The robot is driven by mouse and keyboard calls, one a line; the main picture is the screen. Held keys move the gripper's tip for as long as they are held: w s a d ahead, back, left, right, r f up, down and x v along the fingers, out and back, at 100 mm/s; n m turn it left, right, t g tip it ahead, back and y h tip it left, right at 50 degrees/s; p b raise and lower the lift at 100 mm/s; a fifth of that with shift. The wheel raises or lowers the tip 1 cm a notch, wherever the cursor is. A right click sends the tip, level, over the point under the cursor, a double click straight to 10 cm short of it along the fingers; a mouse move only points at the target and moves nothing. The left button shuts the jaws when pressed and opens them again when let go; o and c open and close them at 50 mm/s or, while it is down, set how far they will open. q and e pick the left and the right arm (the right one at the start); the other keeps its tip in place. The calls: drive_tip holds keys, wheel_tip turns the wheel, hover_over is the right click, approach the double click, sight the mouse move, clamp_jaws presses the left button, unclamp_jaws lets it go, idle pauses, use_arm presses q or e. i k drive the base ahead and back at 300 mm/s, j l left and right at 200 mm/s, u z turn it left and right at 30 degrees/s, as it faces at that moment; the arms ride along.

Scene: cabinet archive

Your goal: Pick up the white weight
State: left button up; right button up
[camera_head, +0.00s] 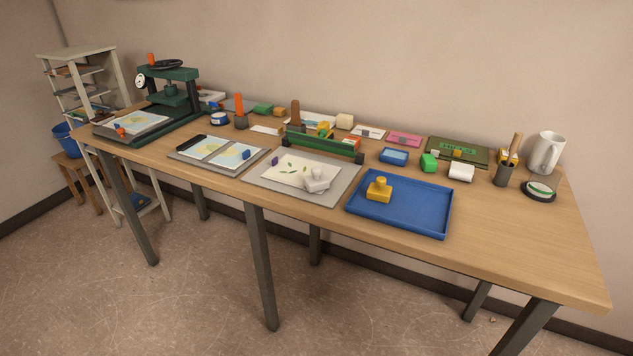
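The white weight (317,181) is a light grey-white block with a knob on top. It rests near the right side of a sheet with green leaf prints (291,170), on a grey board (256,183) at the table's front middle. A yellow weight (379,189) of similar shape stands in the blue tray (425,211) just to the right. Neither of my grippers shows in this view.
A green press (171,91) stands at the table's left end. A green rack (322,146) stands just behind the grey board. A white jug (545,152) and a cup with tools (504,174) stand at the back right. The front right tabletop (520,235) is clear.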

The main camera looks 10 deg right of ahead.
sight(318, 181)
drive_tip(key=z, duration=0.45)
drive_tip(key=j+z, duration=0.2)
drive_tip(key=z, duration=0.25)
drive_tip(key=i+j+z, duration=0.1)
drive_tip(key=z, duration=0.35)
drive_tip(key=j+z, duration=0.35)
drive_tip(key=k+j+z, duration=0.1)
drive_tip(key=j+z, duration=0.25)
drive_tip(key=j, duration=0.15)
